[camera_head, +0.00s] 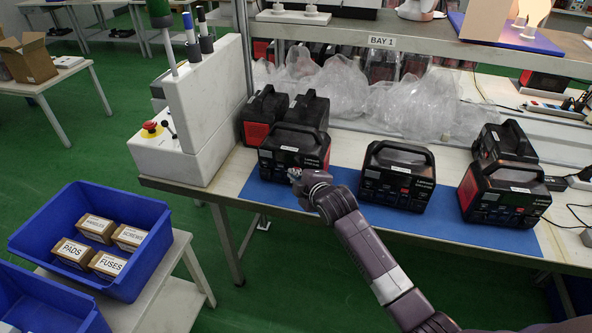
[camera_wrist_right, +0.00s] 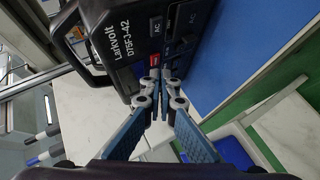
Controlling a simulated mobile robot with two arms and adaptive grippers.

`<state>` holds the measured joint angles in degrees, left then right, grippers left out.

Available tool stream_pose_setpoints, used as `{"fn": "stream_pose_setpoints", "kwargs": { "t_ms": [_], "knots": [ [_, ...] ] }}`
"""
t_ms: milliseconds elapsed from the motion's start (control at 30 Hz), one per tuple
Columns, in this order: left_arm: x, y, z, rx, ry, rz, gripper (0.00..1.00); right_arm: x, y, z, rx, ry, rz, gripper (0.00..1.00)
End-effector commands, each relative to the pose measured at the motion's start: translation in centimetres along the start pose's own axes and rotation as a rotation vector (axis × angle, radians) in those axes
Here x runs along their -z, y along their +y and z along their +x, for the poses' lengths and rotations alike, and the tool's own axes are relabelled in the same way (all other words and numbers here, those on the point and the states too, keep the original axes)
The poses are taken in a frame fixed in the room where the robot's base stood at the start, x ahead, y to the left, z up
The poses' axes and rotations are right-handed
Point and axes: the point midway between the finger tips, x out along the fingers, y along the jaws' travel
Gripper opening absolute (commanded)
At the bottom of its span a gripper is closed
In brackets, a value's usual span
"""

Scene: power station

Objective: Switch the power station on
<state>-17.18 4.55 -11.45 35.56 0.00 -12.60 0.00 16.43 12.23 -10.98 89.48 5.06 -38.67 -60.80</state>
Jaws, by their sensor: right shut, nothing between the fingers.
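A black power station (camera_head: 294,146) with a top handle stands at the left front of the workbench. Its front fills the top of the right wrist view, with the lettering "Larkvolt" (camera_wrist_right: 103,43), AC panels and a small red part (camera_wrist_right: 153,61) low on its face. My right gripper (camera_head: 296,176) is at the front of this power station. Its closed fingertips (camera_wrist_right: 158,84) are just below the red part, touching or very close; I cannot tell which. Nothing is between the fingers. My left gripper is out of view.
More power stations stand on the blue mat (camera_head: 460,229): one in the middle (camera_head: 397,175), one at the right (camera_head: 503,190). Others stand behind, near plastic wrap (camera_head: 415,105). A white control box with a red button (camera_head: 151,128) stands left. A blue crate (camera_head: 150,207) holds small boxes.

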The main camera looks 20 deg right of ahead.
Motion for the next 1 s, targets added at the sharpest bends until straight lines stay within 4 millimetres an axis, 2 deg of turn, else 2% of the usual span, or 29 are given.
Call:
{"fn": "stream_pose_setpoints", "kwargs": {
  "t_ms": [1000],
  "knots": [
    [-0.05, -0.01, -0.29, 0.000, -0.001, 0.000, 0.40, -0.60, 0.65, 0.79, 0.000, 0.000, 0.000, 0.00]
  ]
}}
